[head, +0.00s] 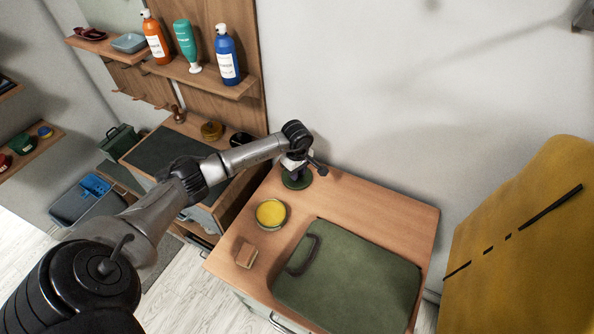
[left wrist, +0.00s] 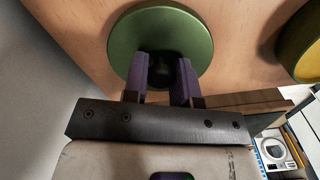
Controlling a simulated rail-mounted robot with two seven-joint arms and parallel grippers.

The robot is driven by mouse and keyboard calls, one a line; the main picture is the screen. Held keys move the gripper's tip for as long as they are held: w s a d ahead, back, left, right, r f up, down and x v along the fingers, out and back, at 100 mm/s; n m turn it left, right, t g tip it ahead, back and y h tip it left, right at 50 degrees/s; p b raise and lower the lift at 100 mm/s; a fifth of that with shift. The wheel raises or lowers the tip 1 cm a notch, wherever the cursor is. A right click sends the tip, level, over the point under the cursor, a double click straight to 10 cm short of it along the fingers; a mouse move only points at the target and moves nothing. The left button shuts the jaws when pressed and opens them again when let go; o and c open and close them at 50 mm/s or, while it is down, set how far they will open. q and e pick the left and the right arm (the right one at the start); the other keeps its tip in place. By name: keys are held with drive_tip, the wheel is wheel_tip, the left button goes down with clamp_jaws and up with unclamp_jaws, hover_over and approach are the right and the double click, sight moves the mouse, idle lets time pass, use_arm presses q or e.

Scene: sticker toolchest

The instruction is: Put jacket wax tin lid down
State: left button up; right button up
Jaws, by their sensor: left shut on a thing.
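The round green jacket wax tin lid (head: 297,183) is at the back left of the wooden worktop, close to its surface; I cannot tell whether it touches. My left gripper (head: 297,171) is above it. In the left wrist view the purple fingers (left wrist: 158,80) are shut on the dark knob at the middle of the lid (left wrist: 190,35). The open tin of yellow wax (head: 271,213) stands on the worktop in front of the lid, apart from it. Its edge also shows in the left wrist view (left wrist: 304,48). My right gripper is not in view.
A wooden block (head: 246,255) lies near the worktop's left edge. The worktop's back right (head: 385,215) is bare. A shelf with bottles (head: 227,56) is at the back left; a yellow jacket (head: 525,240) is at right.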

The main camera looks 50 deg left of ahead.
use_arm(q)
drive_tip(key=shift+f, duration=0.1)
drive_tip(key=o, duration=0.9)
drive_tip(key=shift+r, duration=0.65)
wheel_tip(320, 180, up, 11)
drive_tip(key=shift+b, duration=0.9)
